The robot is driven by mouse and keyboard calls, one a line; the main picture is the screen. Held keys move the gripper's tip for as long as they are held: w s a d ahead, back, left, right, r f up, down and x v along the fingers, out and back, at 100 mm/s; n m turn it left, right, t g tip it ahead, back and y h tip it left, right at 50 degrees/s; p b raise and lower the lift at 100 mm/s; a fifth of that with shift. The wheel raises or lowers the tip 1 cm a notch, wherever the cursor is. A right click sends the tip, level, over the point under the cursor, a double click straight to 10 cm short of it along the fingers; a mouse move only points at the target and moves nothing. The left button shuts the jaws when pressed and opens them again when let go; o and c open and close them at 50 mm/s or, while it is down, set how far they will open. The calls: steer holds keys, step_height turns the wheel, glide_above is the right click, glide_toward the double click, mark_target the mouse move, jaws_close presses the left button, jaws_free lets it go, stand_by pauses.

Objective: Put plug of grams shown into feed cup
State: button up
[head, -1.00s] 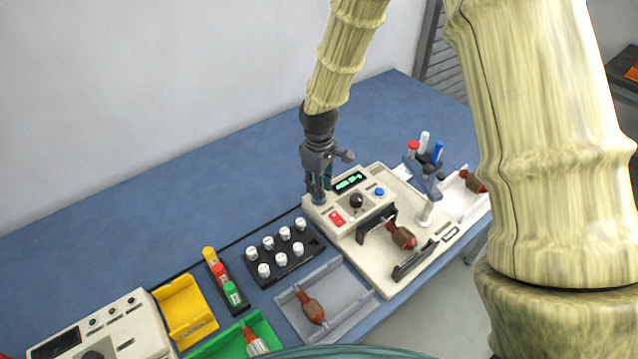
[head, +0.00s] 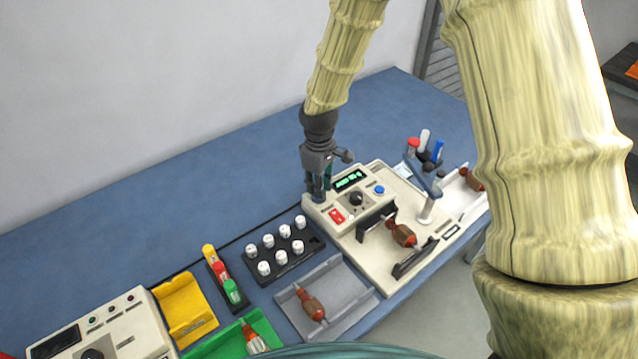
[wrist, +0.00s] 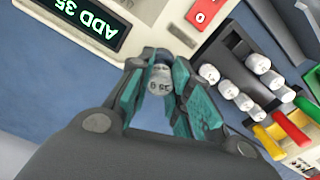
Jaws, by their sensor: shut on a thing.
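In the head view the fingers hide the held plug.
A black rack (head: 285,258) with several white plugs stands left of the machine, with one empty place at its right. A grey tray (head: 345,300) holds a brown armature. Yellow (head: 185,308) and green bins (head: 222,345) lie further left. The back of the blue table is clear.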

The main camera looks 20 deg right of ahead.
steer(key=o, duration=0.9)
steer(key=shift+c, duration=0.2)
steer(key=shift+r, duration=0.1)
step_height(320, 180, up, 12)
stand_by(0.4)
